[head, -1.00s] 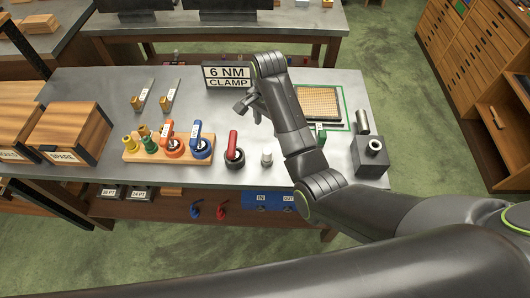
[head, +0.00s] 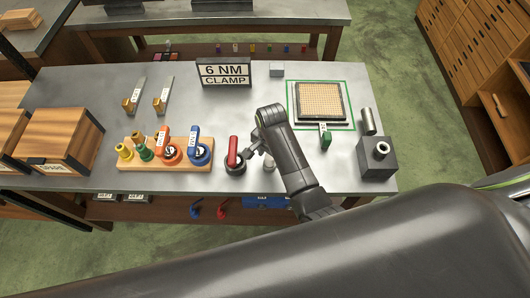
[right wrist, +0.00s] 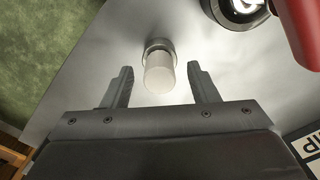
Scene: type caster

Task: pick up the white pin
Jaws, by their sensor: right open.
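The white pin (head: 268,165) stands on the grey bench, right of the device with the red lever, and is partly hidden by my right gripper (head: 258,153) in the head view. In the right wrist view the pin (right wrist: 159,75) is a pale cylinder with a darker grey part at its far end. The fingers of my right gripper (right wrist: 160,84) are spread on either side of it, with a visible gap to each finger. My left gripper is not in view.
The red-lever device (head: 234,160) stands close on the left. A wooden rack (head: 160,168) with coloured parts is further left. A grid tray (head: 321,102), a green-handled item (head: 325,137) and a grey block (head: 376,160) are on the right. The sign (head: 225,74) stands behind.

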